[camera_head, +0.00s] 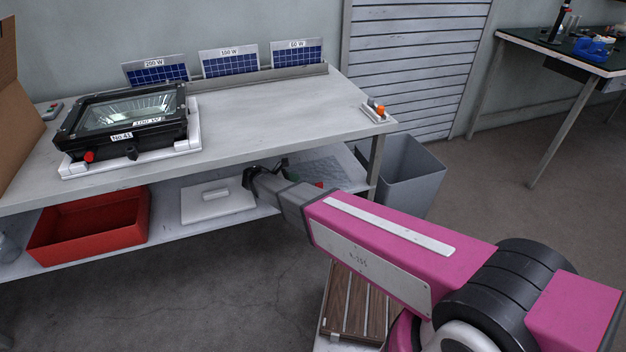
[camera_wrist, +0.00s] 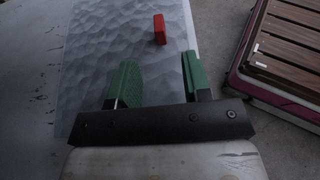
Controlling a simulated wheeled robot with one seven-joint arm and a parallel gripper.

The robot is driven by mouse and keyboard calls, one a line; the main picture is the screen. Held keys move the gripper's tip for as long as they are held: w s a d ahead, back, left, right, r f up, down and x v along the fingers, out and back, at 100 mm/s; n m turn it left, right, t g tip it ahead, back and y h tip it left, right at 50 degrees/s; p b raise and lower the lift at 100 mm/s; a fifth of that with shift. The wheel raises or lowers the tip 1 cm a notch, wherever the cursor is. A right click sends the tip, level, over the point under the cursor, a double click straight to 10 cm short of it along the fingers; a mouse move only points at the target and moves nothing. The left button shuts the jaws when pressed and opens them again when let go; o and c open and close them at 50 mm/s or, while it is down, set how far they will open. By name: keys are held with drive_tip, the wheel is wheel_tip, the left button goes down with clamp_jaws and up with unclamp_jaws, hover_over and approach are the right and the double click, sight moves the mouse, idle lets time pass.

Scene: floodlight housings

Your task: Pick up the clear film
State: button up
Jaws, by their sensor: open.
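The clear film (camera_wrist: 95,45) is a see-through, rippled sheet lying on the lower shelf of the bench. In the head view the film (camera_head: 322,172) shows at the right part of that shelf, partly behind my arm. A small red block (camera_wrist: 159,29) sits on the film near its right side. My gripper (camera_wrist: 155,75) has green fingers, apart and empty, over the film. In the head view my gripper (camera_head: 285,170) reaches in under the bench top, partly hidden by my arm.
The bench top (camera_head: 250,110) is close above my gripper. A white lidded box (camera_head: 215,200) and a red bin (camera_head: 90,228) share the shelf to the left. A grey waste bin (camera_head: 412,175) stands right of the bench. A floodlight housing (camera_head: 125,115) rests on top.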

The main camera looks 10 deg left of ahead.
sight(316, 184)
drive_tip(key=x, duration=1)
drive_tip(key=shift+w+d+f, duration=0.15)
clamp_jaws()
